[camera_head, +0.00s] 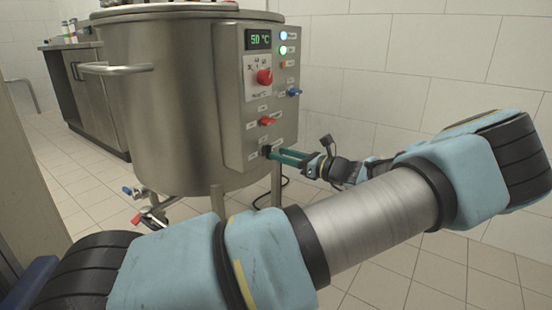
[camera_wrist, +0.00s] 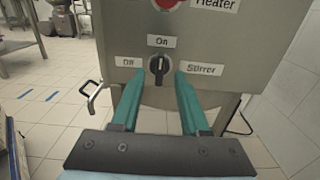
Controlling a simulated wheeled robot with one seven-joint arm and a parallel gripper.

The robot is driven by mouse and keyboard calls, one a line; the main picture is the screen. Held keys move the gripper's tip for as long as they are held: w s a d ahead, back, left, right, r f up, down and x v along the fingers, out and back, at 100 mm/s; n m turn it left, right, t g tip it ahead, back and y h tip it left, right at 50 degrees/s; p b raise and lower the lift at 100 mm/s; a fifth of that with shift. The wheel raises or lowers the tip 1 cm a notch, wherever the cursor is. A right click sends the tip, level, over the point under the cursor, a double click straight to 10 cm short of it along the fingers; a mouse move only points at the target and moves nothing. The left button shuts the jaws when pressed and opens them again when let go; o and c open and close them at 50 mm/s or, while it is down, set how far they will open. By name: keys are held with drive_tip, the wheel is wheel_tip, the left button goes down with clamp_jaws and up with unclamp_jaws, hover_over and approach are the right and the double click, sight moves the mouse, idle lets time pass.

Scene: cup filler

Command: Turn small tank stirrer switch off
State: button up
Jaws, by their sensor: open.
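The stirrer switch (camera_wrist: 159,65) is a small black knob low on the tank's control panel (camera_wrist: 215,45). It stands roughly upright, toward the "On" label (camera_wrist: 161,41) above it. The "Off" label (camera_wrist: 128,62) is on its left and the "Stirrer" label (camera_wrist: 205,69) on its right. My gripper (camera_wrist: 159,78) is open, its green fingers on either side of the knob and slightly below it. I cannot tell whether they touch it. In the head view my gripper (camera_head: 275,155) reaches the panel's lower edge, where the knob (camera_head: 266,151) is partly hidden.
Above are a red heater knob (camera_head: 267,121), a blue switch (camera_head: 294,92), a red dial (camera_head: 264,77) and a "50 °C" display (camera_head: 259,39). The steel tank (camera_head: 160,100) stands on legs. A valve with blue and red handles (camera_head: 145,205) is low left. A cable hangs below the panel.

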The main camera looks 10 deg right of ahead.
sight(269, 152)
drive_tip(key=shift+x, duration=1.3)
drive_tip(key=shift+c, duration=0.3)
clamp_jaws()
